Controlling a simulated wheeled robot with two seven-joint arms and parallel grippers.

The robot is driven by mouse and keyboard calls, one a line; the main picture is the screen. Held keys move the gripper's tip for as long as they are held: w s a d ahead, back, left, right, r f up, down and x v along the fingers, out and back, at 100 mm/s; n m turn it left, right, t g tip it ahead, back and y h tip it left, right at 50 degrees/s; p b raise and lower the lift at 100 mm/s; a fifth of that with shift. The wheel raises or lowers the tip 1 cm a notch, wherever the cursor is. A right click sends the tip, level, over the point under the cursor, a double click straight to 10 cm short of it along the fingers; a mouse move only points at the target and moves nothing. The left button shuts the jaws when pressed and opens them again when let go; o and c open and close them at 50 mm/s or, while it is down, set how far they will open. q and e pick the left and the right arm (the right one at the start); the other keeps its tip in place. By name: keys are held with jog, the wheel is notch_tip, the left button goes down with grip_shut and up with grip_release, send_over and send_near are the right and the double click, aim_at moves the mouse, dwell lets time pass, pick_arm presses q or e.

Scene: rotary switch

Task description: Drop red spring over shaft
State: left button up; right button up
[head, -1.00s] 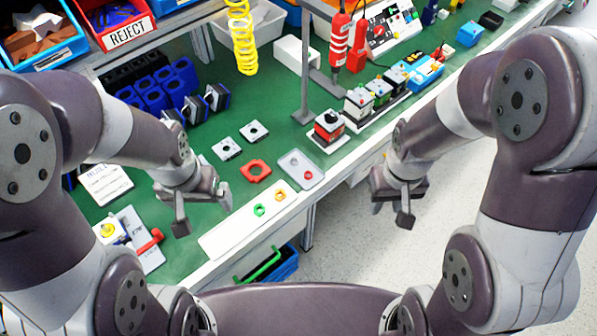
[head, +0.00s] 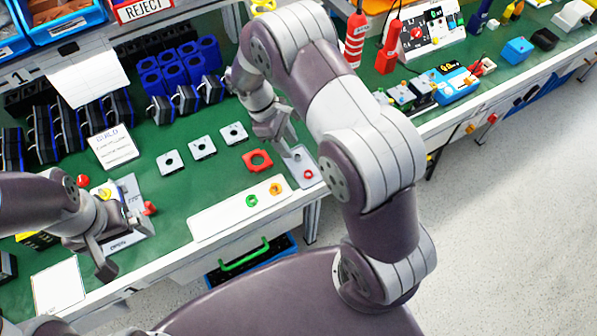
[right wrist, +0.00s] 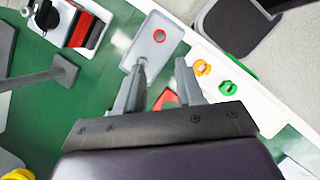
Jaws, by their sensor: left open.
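A small red ring-shaped part (head: 308,174), which looks like the red spring, lies in a grey tray (head: 299,155) near the bench's front edge. It also shows in the right wrist view (right wrist: 159,36) beyond the fingertips. My right gripper (right wrist: 160,72) is open, with nothing visible between its fingers, above the tray's other end; its left fingertip overlaps the tray in that view. I cannot make out a shaft clearly; the tray end by that fingertip is partly hidden. My left gripper (head: 97,262) is open at the far left, over the bench's front part.
A white strip (head: 225,216) holds a green ring (head: 252,200) and an orange ring (head: 275,188). A red block with a hole (head: 257,160) and grey square plates (head: 203,148) lie behind it. A panel with a red knob (head: 150,208) stands near my left gripper.

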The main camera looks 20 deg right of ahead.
aim_at(305, 172)
jog(key=p+x, duration=0.2)
jog(key=x, duration=0.8)
jog(key=shift+s+d+f, duration=0.15)
jog(key=shift+s+d, duration=0.05)
jog(key=shift+d+f, duration=0.1)
jog(key=shift+f, duration=0.25)
pick_arm(q)
jog(key=shift+d+r, duration=0.1)
jog(key=shift+r, duration=0.5)
pick_arm(e)
grip_shut()
